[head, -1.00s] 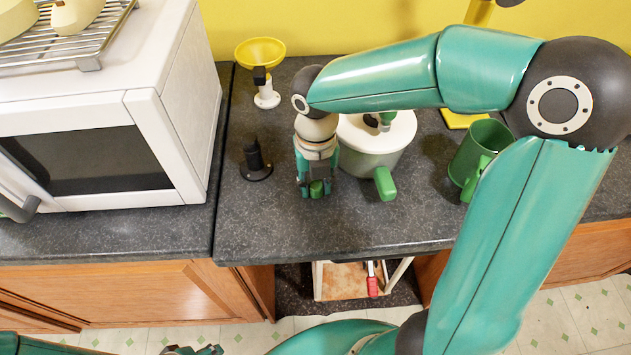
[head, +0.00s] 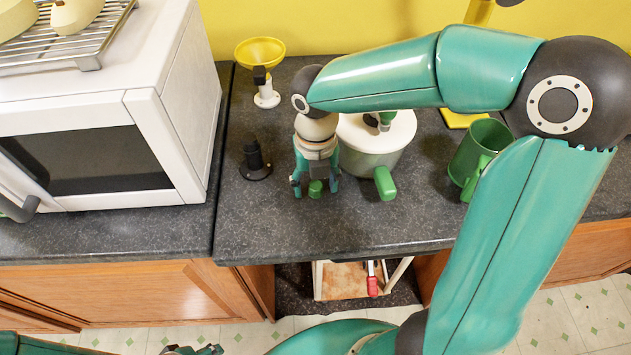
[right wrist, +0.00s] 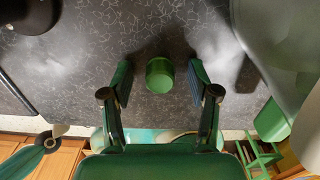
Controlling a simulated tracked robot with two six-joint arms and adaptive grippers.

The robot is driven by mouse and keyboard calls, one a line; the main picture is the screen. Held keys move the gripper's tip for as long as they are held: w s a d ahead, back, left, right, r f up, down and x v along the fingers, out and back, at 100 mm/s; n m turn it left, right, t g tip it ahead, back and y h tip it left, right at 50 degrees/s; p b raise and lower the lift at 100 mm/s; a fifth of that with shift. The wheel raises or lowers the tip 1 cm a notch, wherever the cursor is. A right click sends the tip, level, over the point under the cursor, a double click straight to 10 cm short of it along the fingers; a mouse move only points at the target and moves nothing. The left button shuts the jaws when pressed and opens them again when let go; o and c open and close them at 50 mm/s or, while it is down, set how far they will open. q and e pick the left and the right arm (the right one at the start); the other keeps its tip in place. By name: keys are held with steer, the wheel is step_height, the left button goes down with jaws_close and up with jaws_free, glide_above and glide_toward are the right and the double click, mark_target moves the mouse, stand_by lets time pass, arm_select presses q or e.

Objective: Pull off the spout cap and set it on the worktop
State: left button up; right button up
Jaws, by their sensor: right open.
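The green spout cap (head: 316,188) stands on the dark speckled worktop (head: 300,235), just left of the pale grey-green pot (head: 362,160). In the right wrist view the cap (right wrist: 160,75) is a short green cylinder between the two fingers, with a gap on each side. My right gripper (head: 315,186) is open around the cap, pointing down, and touches neither side of it. It also shows in the right wrist view (right wrist: 160,95). My left gripper (head: 193,350) shows only partly at the bottom edge; its jaws are cut off.
A black stand (head: 255,160) and a yellow funnel (head: 260,52) are on the left, by the white microwave oven (head: 110,110). The worktop's front strip is clear.

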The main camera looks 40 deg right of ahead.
steer(key=shift+r, duration=0.1)
steer(key=shift+r+p, duration=3.7)
steer(key=shift+r, duration=0.25)
step_height(320, 180, up, 12)
